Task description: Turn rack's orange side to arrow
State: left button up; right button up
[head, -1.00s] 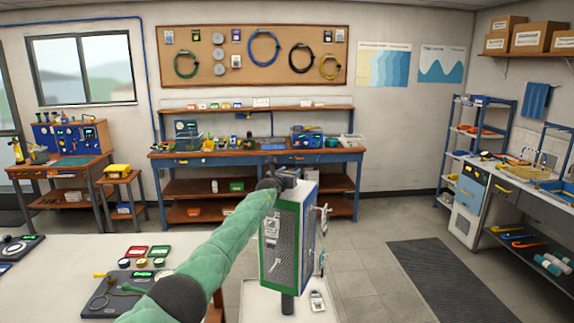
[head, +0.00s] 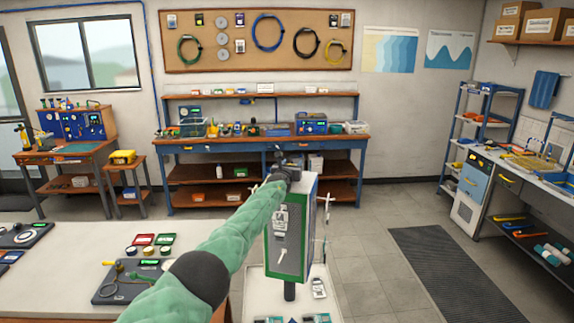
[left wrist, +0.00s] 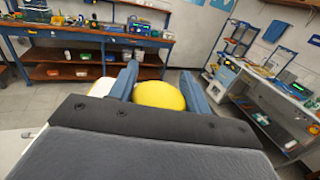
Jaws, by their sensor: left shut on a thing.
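The rack (head: 286,232) is an upright box on a dark post above a white stand (head: 335,293). Its green-edged side, with a grey panel and small items on it, faces me; a narrow blue-edged side shows at the right. No orange side shows. My left arm reaches over the rack's top, and my left gripper (head: 286,165) is at its top far edge, its fingertips hard to make out. In the left wrist view, its two blue fingers (left wrist: 159,85) are closed on a yellow rounded thing (left wrist: 160,96). My right gripper is not in view. The arrow is not clearly visible.
A white table (head: 60,285) with gauges and small tins stands at the left. Small devices (head: 318,318) lie on the stand at the bottom edge. A long blue workbench (head: 262,148) stands behind. Open floor and a dark mat (head: 440,265) are at the right.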

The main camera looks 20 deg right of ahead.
pick_arm(q)
jog(key=shift+f, duration=0.1)
dwell(0.6)
jog(key=o, duration=1.2)
jog(key=shift+o, duration=0.9)
jog(key=shift+s, duration=0.15)
jog(key=shift+a, duration=0.1)
